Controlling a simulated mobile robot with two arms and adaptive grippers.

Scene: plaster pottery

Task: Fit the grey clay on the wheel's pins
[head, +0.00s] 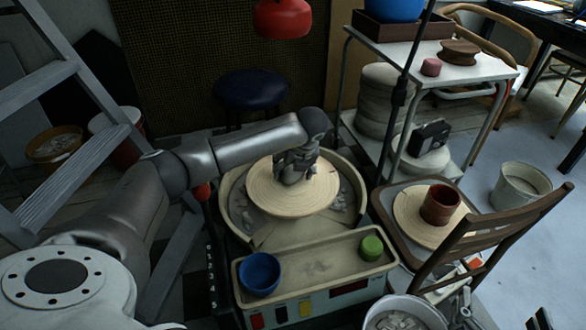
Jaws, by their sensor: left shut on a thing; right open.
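The potter's wheel (262,193) is a round, pale cream disc set in a splash basin. My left gripper (294,172) reaches in from the left and points down over the middle of the wheel. It is shut on a small grey lump, seemingly the grey clay (291,178), mostly hidden by the fingers. The lump is at or just above the disc; I cannot tell if it touches. The wheel's pins are not visible. My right gripper (467,311) is partly in view at the bottom right, open and apart from the wheel.
A tray (318,258) in front of the wheel holds a blue bowl (259,273) and a green cylinder (371,247). A brown pot (440,204) stands on a round board to the right. A wooden chair (494,235) and a bucket (405,308) crowd the lower right. A ladder (75,168) stands left.

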